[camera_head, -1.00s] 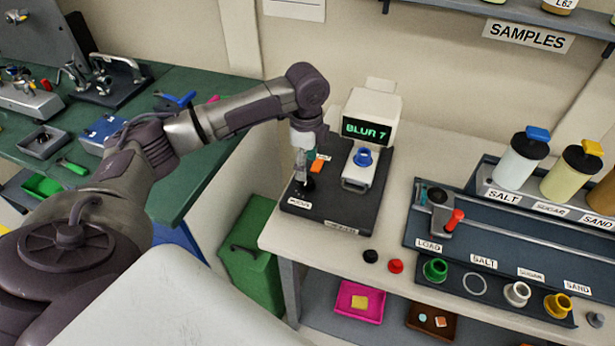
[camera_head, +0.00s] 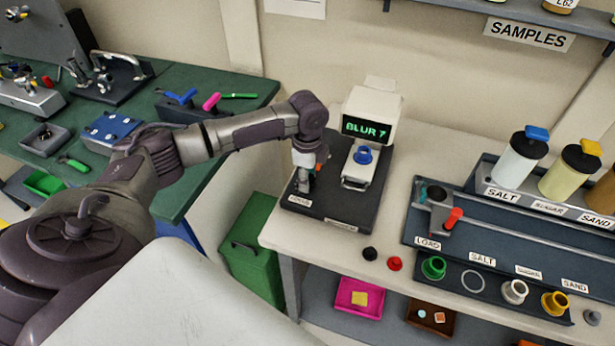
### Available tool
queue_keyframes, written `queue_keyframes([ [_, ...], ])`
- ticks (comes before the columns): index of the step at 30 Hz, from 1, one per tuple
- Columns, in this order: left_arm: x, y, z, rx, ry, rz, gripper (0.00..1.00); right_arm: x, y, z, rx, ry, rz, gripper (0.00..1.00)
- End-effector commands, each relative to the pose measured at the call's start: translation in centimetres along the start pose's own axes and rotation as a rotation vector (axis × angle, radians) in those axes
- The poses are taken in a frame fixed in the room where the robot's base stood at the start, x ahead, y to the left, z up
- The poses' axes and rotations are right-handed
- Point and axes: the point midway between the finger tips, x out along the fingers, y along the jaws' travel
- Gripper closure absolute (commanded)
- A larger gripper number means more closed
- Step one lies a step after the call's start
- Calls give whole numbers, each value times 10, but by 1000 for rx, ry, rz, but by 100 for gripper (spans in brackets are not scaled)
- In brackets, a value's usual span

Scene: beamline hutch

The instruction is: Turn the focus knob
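The focus station is a dark base plate (camera_head: 352,211) with a white display box (camera_head: 372,105) at its back, reading "BLUR 7". My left gripper (camera_head: 303,184) points down at the left part of the plate, just behind a small white label (camera_head: 299,201) that looks like "FOCUS". The black focus knob is almost fully hidden by the gripper's fingers, which are down at its place. I cannot tell whether they are shut on it or only around it. A white holder with a blue ring (camera_head: 363,156) stands right of the gripper. My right gripper is not in view.
A black cap (camera_head: 370,254) and a red cap (camera_head: 395,264) lie at the table's front edge. A dark rail tray (camera_head: 480,232) and jars (camera_head: 519,160) stand to the right. A green bench (camera_head: 215,165) is at the left. An orange piece sits close behind the gripper.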

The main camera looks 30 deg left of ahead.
Motion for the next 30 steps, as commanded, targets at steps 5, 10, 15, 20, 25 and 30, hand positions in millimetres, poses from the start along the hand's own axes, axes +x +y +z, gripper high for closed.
queue_keyframes([
  [5, 0, 0, 0, 0, 0, 1, 95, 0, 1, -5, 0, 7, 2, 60],
  [10, -1, 0, 0, 16, 0, 1, 95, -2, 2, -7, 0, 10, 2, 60],
  [15, -2, 0, 0, 76, 0, 3, 95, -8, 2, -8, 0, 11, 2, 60],
  [20, -2, 1, 0, 183, 0, 4, 95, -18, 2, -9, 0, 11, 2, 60],
  [25, -3, 1, 0, 336, 1, 4, 95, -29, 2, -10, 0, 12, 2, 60],
  [30, -2, 1, 0, 497, 1, 4, 95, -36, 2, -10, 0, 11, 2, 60],
])
